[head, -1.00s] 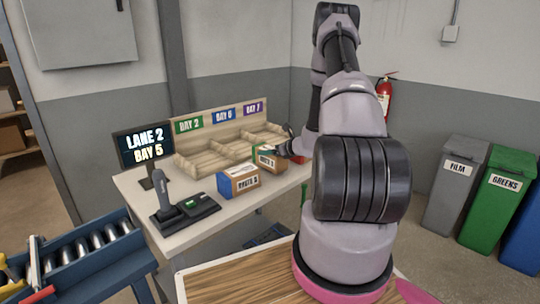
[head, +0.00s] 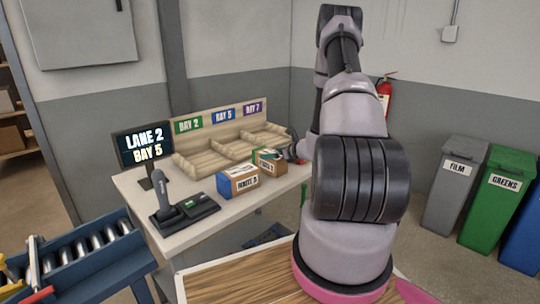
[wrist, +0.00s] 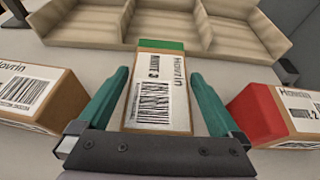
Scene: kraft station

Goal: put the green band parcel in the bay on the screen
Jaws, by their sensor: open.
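The green band parcel (wrist: 158,95) is a brown box with a white label and a green band at its far end. In the wrist view it lies between the two teal fingers of my gripper (wrist: 160,75), which is open, with a gap on each side. In the head view the green band parcel (head: 268,160) stands on the table in front of the bays, with my gripper (head: 288,153) at it, partly hidden. The screen (head: 144,148) reads LANE 2, BAY 5. The bay under the blue sign (head: 223,115), which appears to read BAY 5, is the middle one.
A blue band parcel (head: 238,180) stands left of the green one. A red parcel (wrist: 255,117) is on the right in the wrist view. The wooden bay rack (head: 205,160) has low dividers and looks empty. A scanner stand (head: 185,213) is at the table's left.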

